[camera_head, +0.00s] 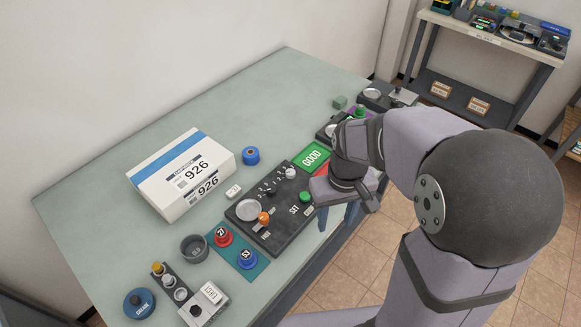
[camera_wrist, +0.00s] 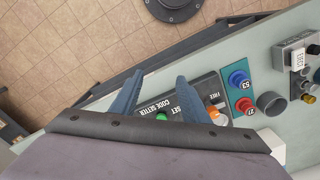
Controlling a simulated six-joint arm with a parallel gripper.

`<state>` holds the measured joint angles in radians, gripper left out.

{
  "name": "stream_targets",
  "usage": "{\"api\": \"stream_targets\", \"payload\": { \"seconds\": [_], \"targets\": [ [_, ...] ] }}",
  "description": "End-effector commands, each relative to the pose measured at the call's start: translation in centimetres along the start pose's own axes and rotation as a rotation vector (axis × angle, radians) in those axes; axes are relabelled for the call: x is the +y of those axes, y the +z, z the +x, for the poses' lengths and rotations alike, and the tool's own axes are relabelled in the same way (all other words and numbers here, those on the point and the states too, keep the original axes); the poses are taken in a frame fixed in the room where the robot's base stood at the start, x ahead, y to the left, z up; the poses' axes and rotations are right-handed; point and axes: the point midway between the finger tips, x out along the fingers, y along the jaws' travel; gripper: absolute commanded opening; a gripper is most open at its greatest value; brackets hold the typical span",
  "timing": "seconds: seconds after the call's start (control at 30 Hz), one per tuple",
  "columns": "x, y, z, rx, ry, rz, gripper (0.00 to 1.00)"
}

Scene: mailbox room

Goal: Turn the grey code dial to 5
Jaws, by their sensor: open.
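The dark code panel (camera_head: 282,222) lies on the table with a green SET button (camera_head: 305,197), an orange knob (camera_head: 263,218), a silver disc (camera_head: 248,209) and a light grey knob (camera_head: 289,173). Small white marks surround a dark round part (camera_head: 271,194). I cannot tell for certain which part is the grey code dial, or its setting. My gripper (camera_head: 337,214) is open and empty, right of the panel near the table's front edge. In the wrist view my gripper (camera_wrist: 160,77) has its fingers apart beside the CODE SETTER panel (camera_wrist: 202,88). The dial is hidden there.
A green GOOD screen (camera_head: 312,157) is behind my gripper.

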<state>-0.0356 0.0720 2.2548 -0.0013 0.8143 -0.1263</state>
Motion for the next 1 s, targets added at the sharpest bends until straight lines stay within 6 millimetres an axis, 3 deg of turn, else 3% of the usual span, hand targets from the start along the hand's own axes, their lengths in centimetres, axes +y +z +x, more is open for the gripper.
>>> {"api": "stream_targets", "payload": {
  "seconds": [0.03,0.2,0.5,0.73,1.0],
  "targets": [
    [-0.1,-2.1,-0.3,-0.002,0.000,-0.039,0.42],
    [-0.6,-8.7,-0.9,-0.004,-0.001,-0.181,0.42],
    [-2.4,-18.7,-0.1,-0.004,-0.002,-0.427,0.42],
    [-3.9,-23.2,1.1,-0.003,-0.002,-0.564,0.42],
    [-4.5,-24.7,1.7,-0.001,-0.001,-0.623,0.42]
  ]
}}
